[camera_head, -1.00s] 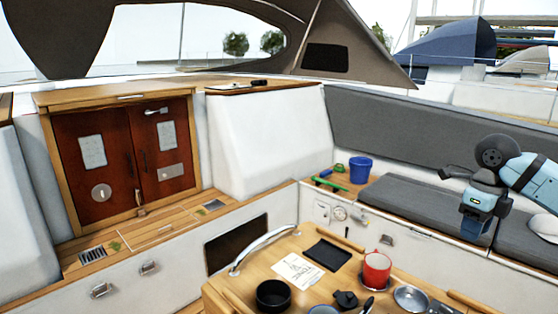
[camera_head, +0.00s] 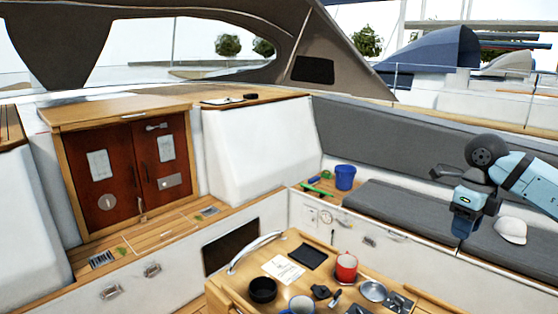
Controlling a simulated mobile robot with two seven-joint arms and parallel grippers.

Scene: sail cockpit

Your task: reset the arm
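My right arm comes in from the right edge in light blue and black. Its gripper (camera_head: 465,222) points down in front of the grey seat cushions on the right. No object shows in it, and the fingers are too small and dark to tell whether they are open or shut. My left arm and gripper are out of view.
A blue bucket (camera_head: 345,178) stands on the side bench. A white cap (camera_head: 510,230) lies beyond my arm.

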